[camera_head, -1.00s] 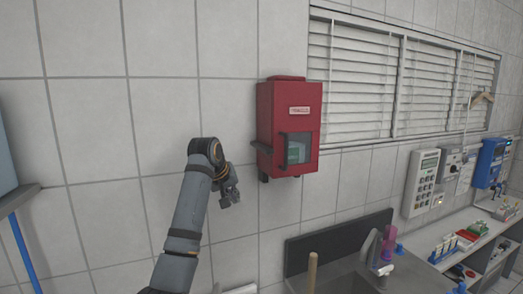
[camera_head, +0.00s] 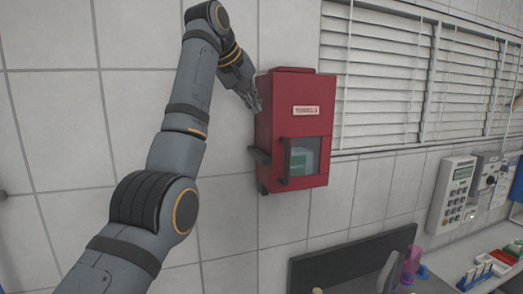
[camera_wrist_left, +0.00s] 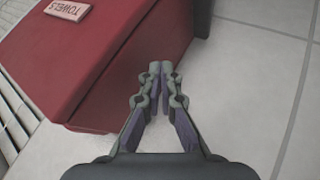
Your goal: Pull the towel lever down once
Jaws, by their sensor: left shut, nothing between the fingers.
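The red towel dispenser (camera_head: 292,92) hangs on the tiled wall in the head view, with a small "TOWELS" label and a window low on its front. Its dark lever (camera_head: 286,160) sits around the lower left front, with a bar beside the window. My left gripper (camera_head: 255,104) is shut and empty, at the dispenser's upper left side, above the lever. In the left wrist view, the closed fingertips (camera_wrist_left: 160,68) overlap the edge of the red housing (camera_wrist_left: 110,60); I cannot tell if they touch it. My right gripper is out of view.
Window blinds (camera_head: 385,75) are right of the dispenser. Below stands a dark sink backsplash (camera_head: 345,262) with a tap. A white keypad device (camera_head: 452,193) hangs further right. The wall left of the dispenser is bare.

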